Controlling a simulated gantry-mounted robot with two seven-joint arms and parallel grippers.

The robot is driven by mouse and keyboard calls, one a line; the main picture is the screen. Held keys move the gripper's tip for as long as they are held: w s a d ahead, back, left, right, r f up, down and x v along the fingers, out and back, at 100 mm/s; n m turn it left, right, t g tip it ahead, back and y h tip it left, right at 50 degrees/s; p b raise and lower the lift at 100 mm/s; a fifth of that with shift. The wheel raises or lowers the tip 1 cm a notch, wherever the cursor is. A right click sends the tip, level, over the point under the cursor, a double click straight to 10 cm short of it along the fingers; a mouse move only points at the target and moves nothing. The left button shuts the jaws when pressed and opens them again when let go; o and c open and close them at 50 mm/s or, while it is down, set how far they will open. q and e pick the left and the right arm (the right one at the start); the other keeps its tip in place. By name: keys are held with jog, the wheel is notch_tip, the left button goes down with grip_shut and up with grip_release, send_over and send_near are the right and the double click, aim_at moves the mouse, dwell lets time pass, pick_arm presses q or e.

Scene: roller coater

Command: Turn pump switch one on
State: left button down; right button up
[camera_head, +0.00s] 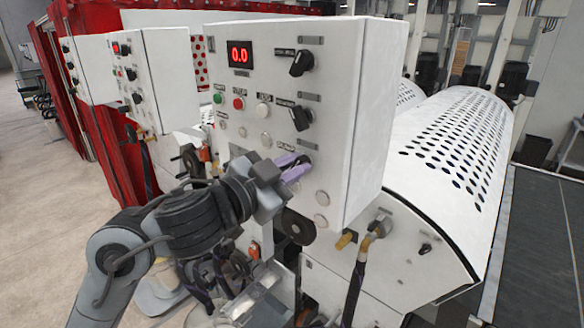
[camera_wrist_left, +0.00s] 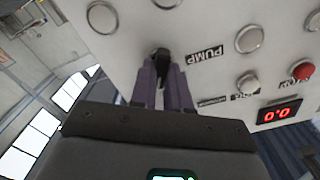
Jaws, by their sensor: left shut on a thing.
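The white control box (camera_head: 345,120) stands in the middle of the head view, with a red display reading 0.0. My left gripper (camera_head: 295,168) reaches its lower front from the left, its purple fingers at the panel. In the left wrist view the fingers (camera_wrist_left: 163,80) are closed around a small black switch knob (camera_wrist_left: 161,54). A label reading PUMP (camera_wrist_left: 207,54) is next to this knob. The fingers hide most of the knob, so its turned position cannot be told. My right gripper is not in view.
Two black rotary knobs, the upper one (camera_head: 301,63) and the lower one (camera_head: 301,118), sit above my gripper on the panel. Green, red and white buttons (camera_head: 263,110) are to their left. A perforated white roller cover (camera_head: 450,140) is at the right.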

pick_arm(q)
jog(key=c, duration=1.1)
grip_release()
jog(key=b+v, duration=0.2)
jog(key=v, duration=0.8)
jog(key=shift+s+a+b, duration=0.2)
jog(key=shift+s+b, duration=0.1)
jog(key=shift+s, duration=0.1)
